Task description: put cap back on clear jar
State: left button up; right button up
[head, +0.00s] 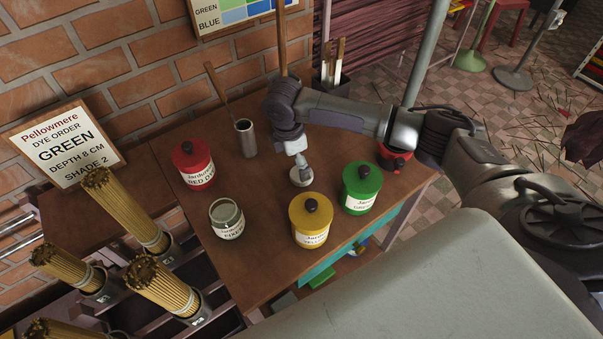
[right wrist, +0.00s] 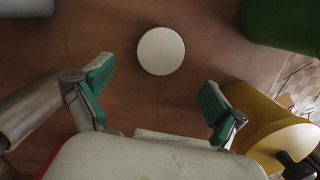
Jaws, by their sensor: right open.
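The clear jar (head: 227,220) stands upright on the table, left of the yellow jar; its mouth is uncovered. A pale round cap (right wrist: 161,51) lies on the table in the right wrist view. It also shows as a pale disc (head: 302,180) right of the clear jar in the head view. My right gripper (right wrist: 156,95) is open and empty above the table. In its wrist view the cap lies beyond the fingertips, clear of both fingers. In the head view the gripper (head: 299,163) hangs just over the cap and partly hides it. My left gripper is out of view.
A yellow jar (head: 311,225) and a green jar (head: 360,190) stand right of the clear jar. A red jar (head: 193,168) stands behind it. A metal cylinder (head: 246,140) holds a stick. Incense bundles (head: 168,291) stand at the left. Bare tabletop lies between clear jar and cap.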

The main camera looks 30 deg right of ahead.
jog(key=f, duration=0.2)
jog(key=d+f, duration=0.1)
jog(key=f, duration=0.2)
jog(key=shift+d, duration=0.2)
jog(key=c, duration=0.8)
